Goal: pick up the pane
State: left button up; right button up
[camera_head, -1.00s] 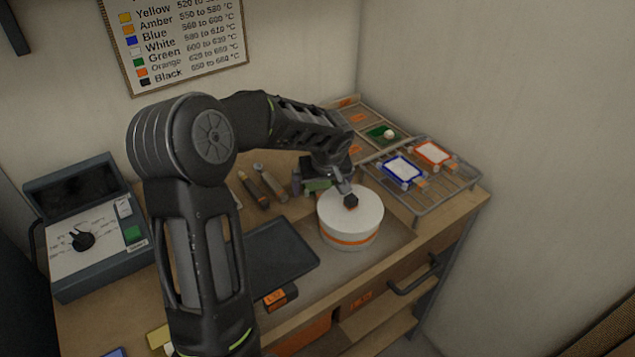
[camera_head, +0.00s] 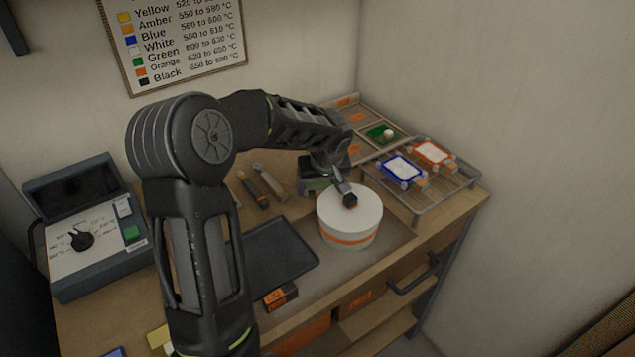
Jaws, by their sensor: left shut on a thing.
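A blue-edged white pane (camera_head: 402,169) and an orange-edged white pane (camera_head: 433,153) lie on the wire rack (camera_head: 416,208) at right. My left gripper (camera_head: 348,196) points down over the top of a white round kiln (camera_head: 349,225) with an orange band. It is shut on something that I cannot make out. A small dark block shows at its tip, against the white top; whether it is a knob or part of the gripper is unclear. Whether the tip touches the kiln cannot be told. My right gripper is out of view.
A dark tray (camera_head: 278,252) lies left of the kiln. A controller box (camera_head: 90,250) stands at far left. Tools (camera_head: 270,182) lie behind the tray. A green piece with a white knob (camera_head: 380,134) sits in the sectioned tray behind the rack. A wall bounds the right.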

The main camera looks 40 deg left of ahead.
pick_arm(q)
notch_tip(320, 180, up, 10)
jog(key=p, duration=0.4)
jog(key=shift+p, duration=0.3)
jog(key=shift+r, duration=0.15)
jog(key=shift+r+p, duration=0.5)
jog(key=shift+r, duration=0.9)
notch_tip(320, 180, up, 5)
jog(key=p, duration=0.2)
send_over(320, 189)
